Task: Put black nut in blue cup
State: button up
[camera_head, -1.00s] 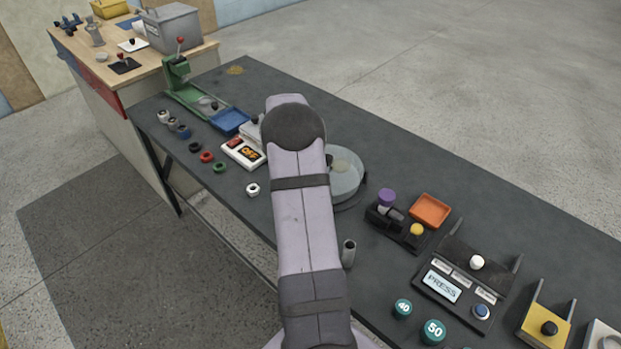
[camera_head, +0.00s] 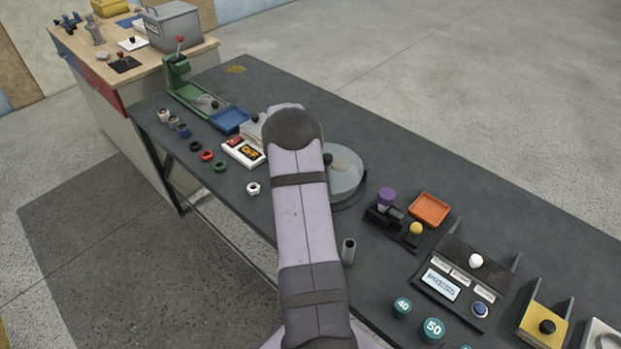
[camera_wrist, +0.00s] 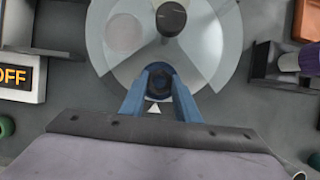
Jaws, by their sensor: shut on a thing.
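The black nut (camera_head: 195,146) lies on the dark table at the left, beside red and green ones. The blue cup (camera_head: 184,131) stands just behind it, at the end of a short row of small cups. My gripper's blue fingers (camera_wrist: 160,88) are shut on a dark round piece (camera_wrist: 159,82) at the near edge of a round clear-covered dish (camera_wrist: 215,55). I cannot tell what this piece is. In the head view my arm hides the gripper and part of the dish (camera_head: 345,178).
A white box marked OFF (camera_head: 243,153) stands left of my arm, near a white nut (camera_head: 253,188). A grey tube (camera_head: 348,250), an orange tray (camera_head: 429,209) and a PRESS panel (camera_head: 440,285) are to the right. The table's back right is clear.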

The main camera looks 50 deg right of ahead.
jog(key=shift+f, duration=0.4)
jog(key=o, duration=1.1)
jog(key=shift+d+r, duration=0.1)
jog(key=shift+r, duration=0.3)
jog(key=b+v, duration=0.1)
jog(key=v, duration=1.1)
jog(key=shift+r+b, duration=0.3)
jog(key=shift+b, duration=0.05)
jog(key=s+a+m+y, duration=0.25)
jog(key=a+m, duration=0.55)
jog(key=a, duration=1.2)
jog(key=s+a+f+m+y, duration=0.2)
jog(key=s+a+f+m, duration=0.1)
jog(key=s+a+m, duration=0.7)
jog(key=s+a, duration=0.4)
jog(key=a, duration=0.2)
jog(key=shift+s, duration=0.3)
